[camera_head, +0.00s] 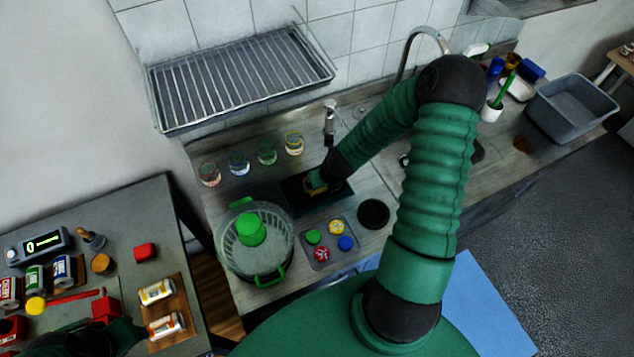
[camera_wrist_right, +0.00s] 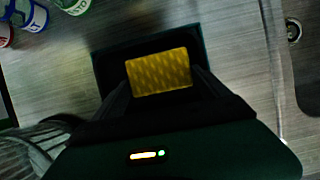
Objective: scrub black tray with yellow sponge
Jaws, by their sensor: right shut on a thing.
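The black tray (camera_head: 297,199) lies on the counter left of the sink, and it also fills the middle of the right wrist view (camera_wrist_right: 108,63). The yellow sponge (camera_wrist_right: 158,72) is between the fingers of my right gripper (camera_wrist_right: 160,85), which is shut on it. In the head view my right gripper (camera_head: 316,184) is over the tray, with the sponge (camera_head: 316,187) partly hidden by it. I cannot tell whether the sponge touches the tray. My left gripper (camera_head: 100,340) is dark and low at the left over the side table; its fingers are not clear.
Several glasses (camera_head: 238,163) stand behind the tray. A pot with a strainer (camera_head: 284,226) is to its left. A small grey tray with coloured lids (camera_head: 329,257) and a black disc (camera_head: 373,214) are in front. A wire rack (camera_head: 235,85) hangs above; a grey tub (camera_head: 572,103) is far right.

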